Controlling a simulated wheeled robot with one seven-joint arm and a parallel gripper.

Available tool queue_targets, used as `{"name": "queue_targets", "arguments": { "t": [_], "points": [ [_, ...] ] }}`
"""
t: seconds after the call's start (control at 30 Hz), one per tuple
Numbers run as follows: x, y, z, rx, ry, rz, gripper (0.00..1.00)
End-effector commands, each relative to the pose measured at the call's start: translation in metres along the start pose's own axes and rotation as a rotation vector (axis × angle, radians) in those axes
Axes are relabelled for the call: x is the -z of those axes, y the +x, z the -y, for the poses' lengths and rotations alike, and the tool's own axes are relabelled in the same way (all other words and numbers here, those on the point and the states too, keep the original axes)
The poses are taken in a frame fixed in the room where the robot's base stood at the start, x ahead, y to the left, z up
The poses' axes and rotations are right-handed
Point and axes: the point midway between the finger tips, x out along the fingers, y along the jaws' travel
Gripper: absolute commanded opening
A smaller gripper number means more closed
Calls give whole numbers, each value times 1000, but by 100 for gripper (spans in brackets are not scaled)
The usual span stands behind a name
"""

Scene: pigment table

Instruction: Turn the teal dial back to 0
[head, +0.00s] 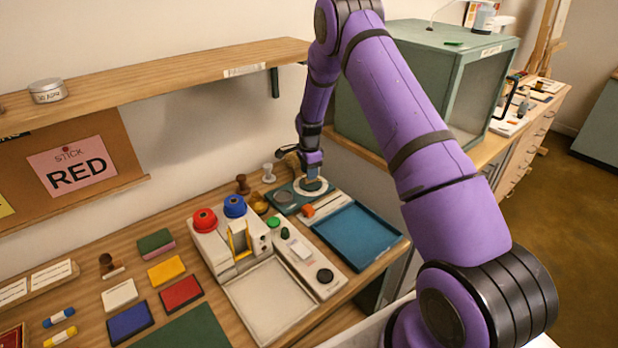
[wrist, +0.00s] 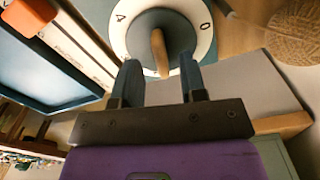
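The teal dial (wrist: 142,36) shows at the top of the wrist view: a grey-teal disc with a tan bar grip (wrist: 159,52) across it, inside a white ring (wrist: 205,45) with dark marks. One mark looks like 0, at the ring's right. Which mark the dial points to is unclear. My gripper (wrist: 160,70) is open, its two teal fingers on either side of the bar's near end with gaps showing. In the head view my gripper (head: 312,178) points down over the white ring (head: 322,190) at the back of the table and hides most of the dial.
A blue tray (head: 358,236) and an orange block (head: 308,211) lie in front of the dial. A grey-green cabinet (head: 400,80) stands right of it. Small stamps (head: 268,172) stand to its left. The wooden shelf (head: 170,75) hangs above the table on the left.

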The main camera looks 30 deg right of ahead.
Motion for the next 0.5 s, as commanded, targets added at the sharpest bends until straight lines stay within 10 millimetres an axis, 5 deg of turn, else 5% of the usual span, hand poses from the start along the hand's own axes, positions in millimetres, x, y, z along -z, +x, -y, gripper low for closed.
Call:
{"name": "queue_targets", "arguments": {
  "t": [0.2, 0.5],
  "points": [
    [0, 23, 0, 0, 1, 0, 39],
    [0, 28, 0, 2, 0, 0, 39]
  ]
}}
